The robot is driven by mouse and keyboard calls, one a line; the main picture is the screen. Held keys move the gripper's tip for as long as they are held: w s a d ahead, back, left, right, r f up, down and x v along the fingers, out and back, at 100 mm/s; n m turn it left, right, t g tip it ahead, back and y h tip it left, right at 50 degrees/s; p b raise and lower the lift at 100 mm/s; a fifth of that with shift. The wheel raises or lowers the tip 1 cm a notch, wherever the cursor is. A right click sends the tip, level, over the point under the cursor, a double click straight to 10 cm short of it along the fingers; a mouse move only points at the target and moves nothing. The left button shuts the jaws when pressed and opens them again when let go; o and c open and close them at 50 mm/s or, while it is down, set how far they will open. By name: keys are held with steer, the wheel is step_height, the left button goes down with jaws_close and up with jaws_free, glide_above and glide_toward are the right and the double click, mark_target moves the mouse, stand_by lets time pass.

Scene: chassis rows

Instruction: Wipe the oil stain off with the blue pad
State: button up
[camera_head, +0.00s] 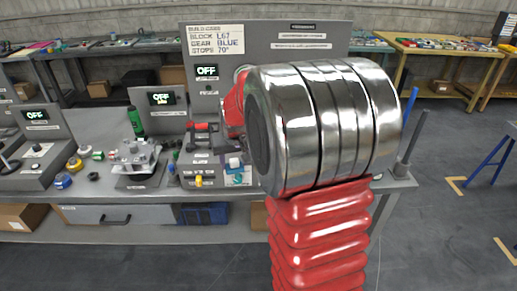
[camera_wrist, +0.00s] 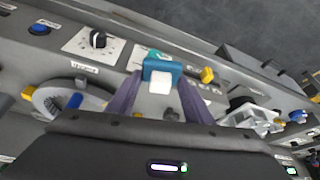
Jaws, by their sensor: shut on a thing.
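The blue pad (camera_wrist: 161,68) with a white block on it sits between the fingertips of my gripper (camera_wrist: 160,80) in the wrist view. The gripper is shut on it. In the head view the pad's white part (camera_head: 234,162) shows low over the bench, left of my arm. A teal patch (camera_wrist: 155,53), perhaps the oil stain, lies on a pale plate just beyond the pad; the pad may cover part of it. The patch also shows in the head view (camera_head: 236,179). I cannot tell whether the pad touches the plate. My large arm links hide most of the gripper in the head view.
A black knob on a white plate (camera_wrist: 98,40) stands left of the pad, and a yellow knob (camera_wrist: 207,75) right of it. A metal block fixture (camera_head: 134,158) and a green bottle (camera_head: 136,121) stand farther left on the bench (camera_head: 140,220). Upright panels stand behind.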

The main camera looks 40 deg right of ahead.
steer(key=w+a+f+n, duration=0.1)
steer(key=a+f+n, duration=0.1)
steer(key=a, duration=0.8)
steer(key=w+a+f+n+y, duration=0.1)
steer(key=a+f, duration=0.4)
steer(key=a, duration=0.5)
steer(key=shift+a+n+y, duration=0.3)
steer(key=shift+n, duration=0.3)
steer(key=shift+d+f, duration=0.1)
steer(key=shift+d, duration=0.05)
